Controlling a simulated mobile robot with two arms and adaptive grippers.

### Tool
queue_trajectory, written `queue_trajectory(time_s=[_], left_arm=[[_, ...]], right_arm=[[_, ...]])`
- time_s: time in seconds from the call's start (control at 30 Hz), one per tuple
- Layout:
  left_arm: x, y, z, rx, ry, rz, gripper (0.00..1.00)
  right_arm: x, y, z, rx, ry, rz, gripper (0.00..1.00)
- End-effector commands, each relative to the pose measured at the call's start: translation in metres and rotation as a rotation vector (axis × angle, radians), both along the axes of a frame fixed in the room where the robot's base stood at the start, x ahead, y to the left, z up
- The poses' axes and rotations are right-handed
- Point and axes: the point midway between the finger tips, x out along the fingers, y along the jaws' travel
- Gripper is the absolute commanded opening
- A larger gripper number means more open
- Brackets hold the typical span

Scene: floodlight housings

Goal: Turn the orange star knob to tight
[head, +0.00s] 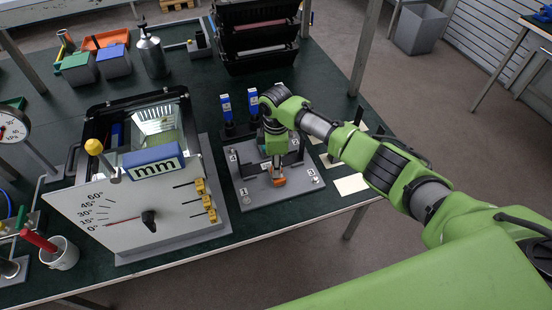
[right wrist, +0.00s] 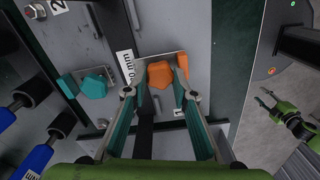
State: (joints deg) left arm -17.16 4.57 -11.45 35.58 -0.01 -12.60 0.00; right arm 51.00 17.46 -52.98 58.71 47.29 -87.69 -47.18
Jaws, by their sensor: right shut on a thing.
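The orange star knob (right wrist: 160,74) sits on a metal plate (right wrist: 140,61) in the right wrist view. Its orange colour also shows in the head view (head: 279,182), low at the front of the grey fixture board (head: 287,195). My right gripper (right wrist: 160,82) points down at the knob and is shut on it, one finger on each side. In the head view my right gripper (head: 275,166) hides part of the fixture behind it. My left gripper (right wrist: 264,97) shows small at the right of the right wrist view, away from the board, its fingers apart. The knob's tightness cannot be seen.
A teal star knob (right wrist: 94,86) lies beside the orange one. Blue-handled tools (head: 226,106) stand behind the board. A large housing with a dial plate (head: 120,215) stands close on the left. Black bins (head: 258,40) stand at the back.

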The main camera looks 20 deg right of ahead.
Motion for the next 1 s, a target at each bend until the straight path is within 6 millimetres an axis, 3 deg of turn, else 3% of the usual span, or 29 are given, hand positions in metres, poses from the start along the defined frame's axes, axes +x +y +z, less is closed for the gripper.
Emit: queue_trajectory(time_s=[0.03, 0.3, 1.0], left_arm=[[0.000, 0.000, 0.010, 0.000, 0.000, 0.000, 0.40], [0.000, 0.000, 0.032, 0.000, 0.000, 0.000, 0.40], [0.000, 0.000, 0.074, 0.000, 0.001, 0.000, 0.40]], right_arm=[[-0.001, 0.002, 0.004, 0.003, 0.003, -0.046, 0.03], [-0.001, 0.001, 0.003, 0.002, 0.005, -0.303, 0.03], [0.000, 0.001, 0.002, 0.001, 0.005, -0.960, 0.03]])
